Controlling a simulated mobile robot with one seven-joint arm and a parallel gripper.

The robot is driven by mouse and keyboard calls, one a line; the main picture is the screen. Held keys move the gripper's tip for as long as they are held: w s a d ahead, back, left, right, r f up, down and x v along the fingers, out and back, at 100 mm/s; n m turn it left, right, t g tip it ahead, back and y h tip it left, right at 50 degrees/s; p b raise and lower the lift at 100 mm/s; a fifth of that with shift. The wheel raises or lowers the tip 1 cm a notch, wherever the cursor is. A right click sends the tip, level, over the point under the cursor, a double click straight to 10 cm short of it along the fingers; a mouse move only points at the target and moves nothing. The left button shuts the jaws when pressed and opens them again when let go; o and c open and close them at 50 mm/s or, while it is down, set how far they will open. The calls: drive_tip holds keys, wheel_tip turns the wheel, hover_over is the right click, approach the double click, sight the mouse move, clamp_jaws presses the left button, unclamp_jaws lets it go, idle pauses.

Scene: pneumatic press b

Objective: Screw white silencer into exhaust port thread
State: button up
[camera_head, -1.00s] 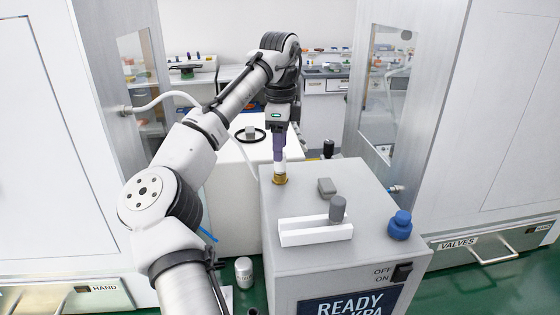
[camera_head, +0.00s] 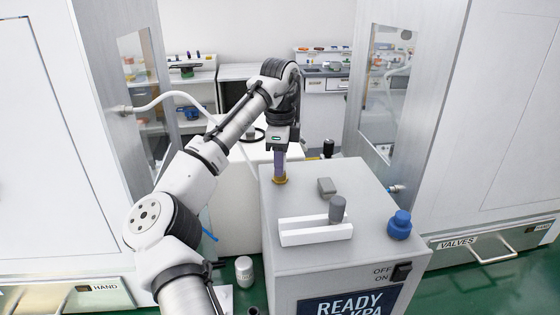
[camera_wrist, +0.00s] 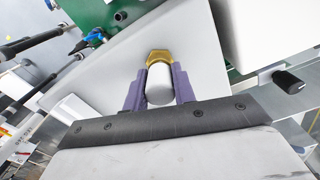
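The white silencer (camera_wrist: 160,86) is a rounded white cylinder between my gripper's two purple fingers in the wrist view. It lines up with a brass hex fitting (camera_wrist: 158,57) at the exhaust port. In the head view this brass fitting (camera_head: 280,180) is on the top left edge of the grey press box, and the fingers hide the silencer. My gripper (camera_head: 280,172) points straight down, with its fingertips just above the brass. The fingers (camera_wrist: 160,75) lie close along both sides of the silencer. I cannot tell whether they press on it. The thread itself is hidden.
A silver cylinder (camera_head: 244,271) stands at lower left. Tall cabinets flank both sides.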

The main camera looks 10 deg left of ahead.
drive_tip(key=shift+c, duration=1.4)
drive_tip(key=shift+m, duration=0.8)
drive_tip(key=shift+m, duration=0.9)
drive_tip(key=shift+m, duration=0.9)
drive_tip(key=shift+m, duration=0.8)
